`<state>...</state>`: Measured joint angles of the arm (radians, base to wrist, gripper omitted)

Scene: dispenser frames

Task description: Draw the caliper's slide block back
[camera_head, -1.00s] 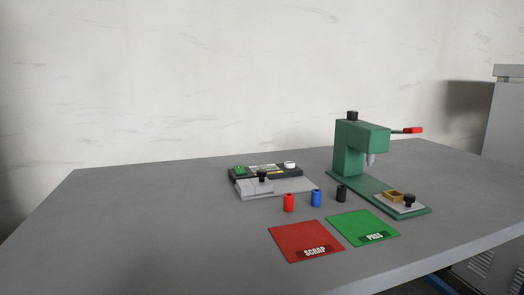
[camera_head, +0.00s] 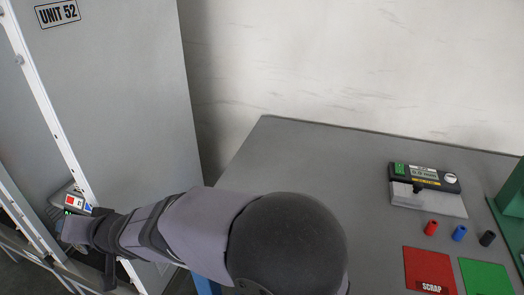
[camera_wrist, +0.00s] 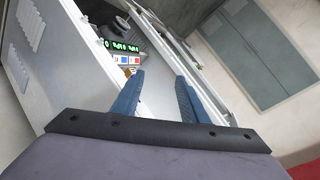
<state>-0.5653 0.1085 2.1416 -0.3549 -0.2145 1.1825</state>
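The caliper (camera_head: 428,200) sits on the table at the right of the head view. It has a black bar with a green button and a small display, and a pale grey base with a dark knob (camera_head: 418,187) at its front edge. My gripper (camera_wrist: 160,92) shows in the wrist view with two blue fingers spread apart and nothing between them. In the head view my arm reaches left, far from the caliper, towards the cabinet; the fingers are hard to make out there.
A grey cabinet (camera_head: 110,90) marked UNIT 52 stands at the left. A device with lit green digits (camera_wrist: 121,46) shows beyond my fingers. Red (camera_head: 431,227), blue (camera_head: 459,233) and black (camera_head: 487,238) cylinders, the SCRAP mat (camera_head: 428,265) and the PASS mat (camera_head: 485,275) lie near the caliper.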

